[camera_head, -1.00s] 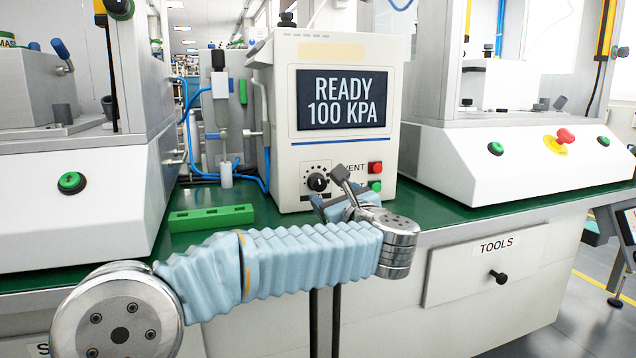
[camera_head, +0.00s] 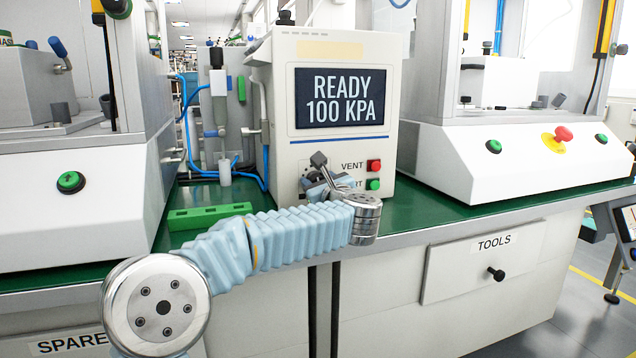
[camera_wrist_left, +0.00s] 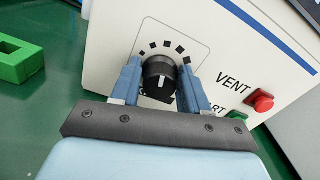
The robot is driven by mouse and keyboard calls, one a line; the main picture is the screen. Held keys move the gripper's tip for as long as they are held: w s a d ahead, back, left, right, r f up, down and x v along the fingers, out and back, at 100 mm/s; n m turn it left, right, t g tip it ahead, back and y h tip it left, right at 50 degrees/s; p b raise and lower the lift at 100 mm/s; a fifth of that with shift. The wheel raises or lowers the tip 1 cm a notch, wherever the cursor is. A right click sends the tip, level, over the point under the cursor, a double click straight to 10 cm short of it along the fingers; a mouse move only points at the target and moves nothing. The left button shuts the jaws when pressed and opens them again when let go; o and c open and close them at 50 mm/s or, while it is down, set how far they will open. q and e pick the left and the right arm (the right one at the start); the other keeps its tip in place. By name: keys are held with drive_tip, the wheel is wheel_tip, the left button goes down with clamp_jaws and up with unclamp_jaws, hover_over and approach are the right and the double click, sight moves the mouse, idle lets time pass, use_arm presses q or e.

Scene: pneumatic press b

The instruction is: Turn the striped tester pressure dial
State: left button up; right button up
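The striped tester (camera_head: 343,60) is a pale box with a blue stripe and a screen reading "READY 100 KPA". Its black pressure dial (camera_wrist_left: 160,77) shows in the left wrist view, with a white line and an arc of black marks above it. My left gripper (camera_wrist_left: 160,85) has one blue finger on each side of the dial, close to it. The fingers look apart; I cannot tell whether they touch the dial. In the head view my left gripper (camera_head: 311,182) is in front of the tester and hides most of the dial. My right gripper is not in view.
A red VENT button (camera_head: 374,166) and a green button (camera_head: 373,184) are right of the dial. A green slotted block (camera_head: 210,216) lies on the green bench to the left. White press stations (camera_head: 75,195) (camera_head: 530,160) stand on both sides of the tester.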

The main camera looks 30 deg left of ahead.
use_arm(q)
drive_tip(key=c, duration=0.5)
drive_tip(key=shift+c, duration=0.2)
drive_tip(key=shift+m, duration=0.3)
drive_tip(key=shift+d+m, duration=0.1)
drive_tip(key=shift+m, duration=2.5)
drive_tip(key=o, duration=1.1)
drive_tip(key=shift+c, duration=0.2)
